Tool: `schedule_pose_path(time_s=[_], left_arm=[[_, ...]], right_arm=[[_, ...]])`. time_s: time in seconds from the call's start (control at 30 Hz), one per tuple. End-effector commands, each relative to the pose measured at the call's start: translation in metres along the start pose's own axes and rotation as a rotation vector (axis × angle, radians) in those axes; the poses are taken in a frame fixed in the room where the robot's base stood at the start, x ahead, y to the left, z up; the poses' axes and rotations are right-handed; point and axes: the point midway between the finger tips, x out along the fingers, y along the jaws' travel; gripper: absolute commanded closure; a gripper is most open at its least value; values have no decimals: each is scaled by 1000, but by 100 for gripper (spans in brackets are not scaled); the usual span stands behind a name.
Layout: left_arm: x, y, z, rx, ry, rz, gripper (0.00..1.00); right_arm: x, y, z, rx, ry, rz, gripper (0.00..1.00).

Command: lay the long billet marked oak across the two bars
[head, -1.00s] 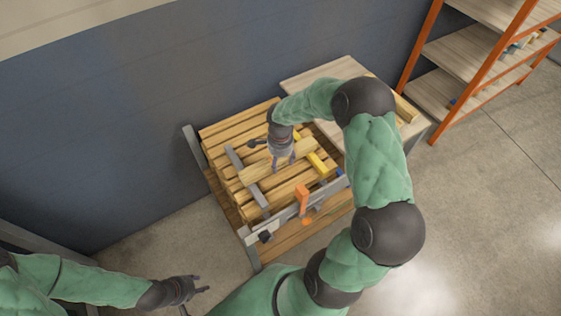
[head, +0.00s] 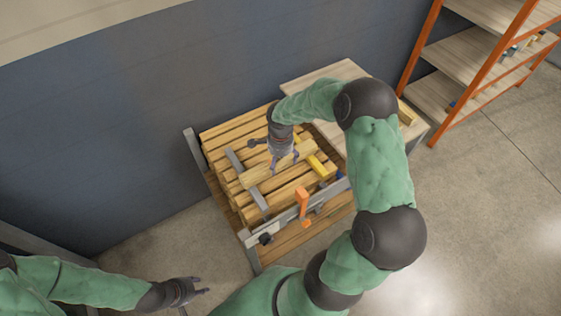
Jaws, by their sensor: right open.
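Any mark on the billet is too small to read. My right gripper (head: 284,170) is open, pointing down at the middle of the billet, and hides part of it. I cannot tell whether its fingers touch the wood. My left gripper (head: 203,286) is open and empty at the lower left, well away from the bars.
The bars rest on a stack of wooden slats (head: 225,135) in a grey-posted frame. An orange piece (head: 302,200) stands on its front rail. A light wooden table (head: 325,76) adjoins at the back, with another wood piece (head: 406,112). An orange-framed shelf (head: 468,52) stands at right.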

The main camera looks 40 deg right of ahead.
Motion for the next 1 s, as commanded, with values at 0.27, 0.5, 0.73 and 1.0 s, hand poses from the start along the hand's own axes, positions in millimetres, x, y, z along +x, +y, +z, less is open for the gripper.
schedule_pose_path(time_s=[0.27,0.5,0.73,1.0], left_arm=[[-25,9,1,0,0,0,60],[-35,12,1,0,0,0,60],[-37,13,1,0,0,0,60],[-37,13,1,0,0,0,60]], right_arm=[[-62,-1,0,1,1,-3,14],[-96,0,0,1,0,-1,14],[-105,0,0,0,0,0,14],[-105,0,0,1,0,1,14]])
